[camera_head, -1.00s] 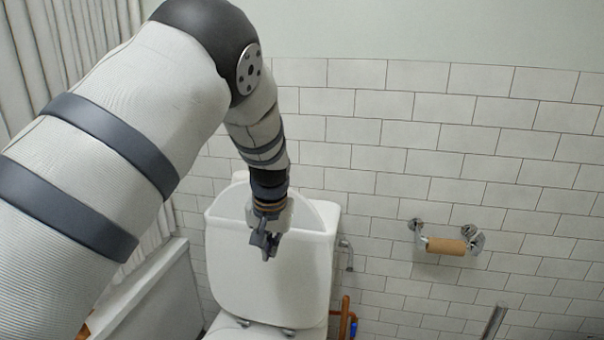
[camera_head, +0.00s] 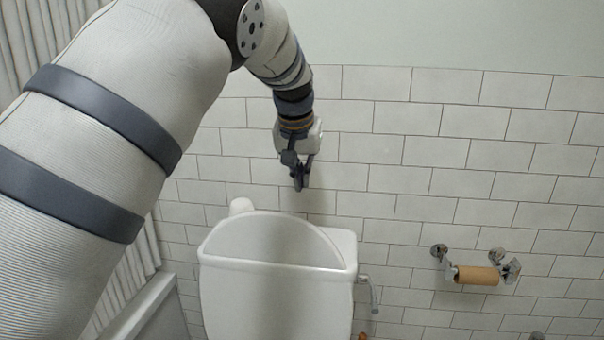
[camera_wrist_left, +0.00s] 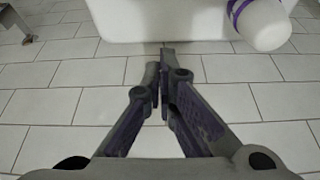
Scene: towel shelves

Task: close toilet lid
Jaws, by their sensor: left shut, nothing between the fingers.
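The toilet's white tank (camera_head: 277,305) stands in the lower middle of the head view, with a recessed, curved top. The toilet seat and lid are below the frame now, so the lid's position cannot be told. My left gripper (camera_head: 300,184) is above and behind the tank top, apart from it, in front of the tiled wall. In the left wrist view its fingers (camera_wrist_left: 163,70) are together and hold nothing. A white toilet part (camera_wrist_left: 150,22) shows beyond them at the top. My right gripper is not in view.
A white round object (camera_head: 241,206) stands at the tank's back left; the wrist view shows a white and purple container (camera_wrist_left: 262,22). A paper holder with a brown roll (camera_head: 478,276) is on the wall at right. White tiles (camera_head: 420,150) close off the back.

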